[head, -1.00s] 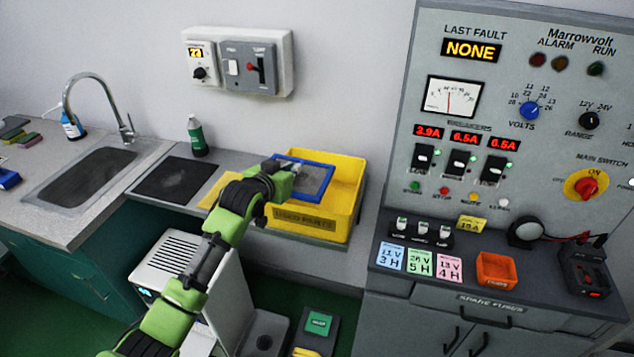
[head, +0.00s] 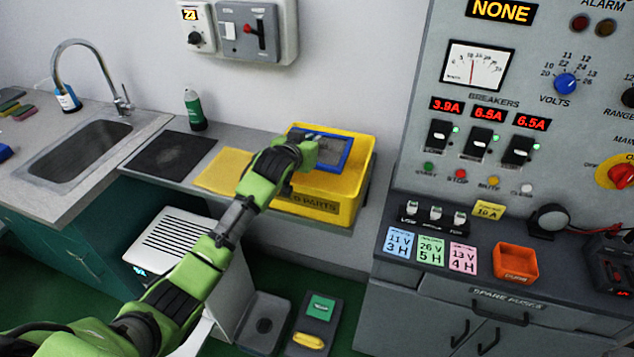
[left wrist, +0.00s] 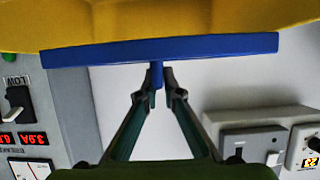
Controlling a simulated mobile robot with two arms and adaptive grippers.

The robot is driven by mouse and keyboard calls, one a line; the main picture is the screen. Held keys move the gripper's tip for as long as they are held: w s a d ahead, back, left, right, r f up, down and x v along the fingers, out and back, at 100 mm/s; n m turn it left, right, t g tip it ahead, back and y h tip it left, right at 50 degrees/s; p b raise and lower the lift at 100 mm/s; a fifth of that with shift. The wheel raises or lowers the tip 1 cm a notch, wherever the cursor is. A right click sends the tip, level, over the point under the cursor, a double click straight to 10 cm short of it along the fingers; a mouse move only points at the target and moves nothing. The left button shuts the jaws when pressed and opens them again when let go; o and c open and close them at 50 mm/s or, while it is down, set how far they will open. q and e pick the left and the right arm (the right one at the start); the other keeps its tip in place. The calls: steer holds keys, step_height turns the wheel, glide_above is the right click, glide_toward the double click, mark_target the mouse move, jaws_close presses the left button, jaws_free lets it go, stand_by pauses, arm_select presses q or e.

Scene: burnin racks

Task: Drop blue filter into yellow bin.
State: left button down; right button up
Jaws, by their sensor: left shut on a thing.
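The blue filter (head: 343,143) is a flat blue frame with a grey mesh face. In the head view it is over the yellow bin (head: 345,212). My left gripper (head: 303,150) is shut on it, and my arm hides part of the bin's label and front. In the left wrist view the filter (left wrist: 215,46) shows edge-on as a blue bar, and the left gripper (left wrist: 158,80) pinches a short blue tab on it. The bin's yellow surface (left wrist: 150,18) fills the top of that view. Whether the filter touches the bin cannot be told.
A yellow mat (head: 222,170) and a dark mat (head: 172,155) lie left of the bin. A green bottle (head: 195,110) stands behind them near the wall. A sink (head: 75,150) is at the left. The grey control panel (head: 425,165) stands to the right.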

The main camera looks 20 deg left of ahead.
arm_select(q)
steer(key=shift+f, duration=0.3)
steer(key=shift+s+r, duration=0.1)
steer(key=shift+s, duration=0.05)
arm_select(e)
steer(key=shift+s+f, duration=0.1)
steer(key=shift+f, duration=0.3)
arm_select(q)
steer(key=c, duration=2.1)
jaws_free()
steer(key=v, duration=1.2)
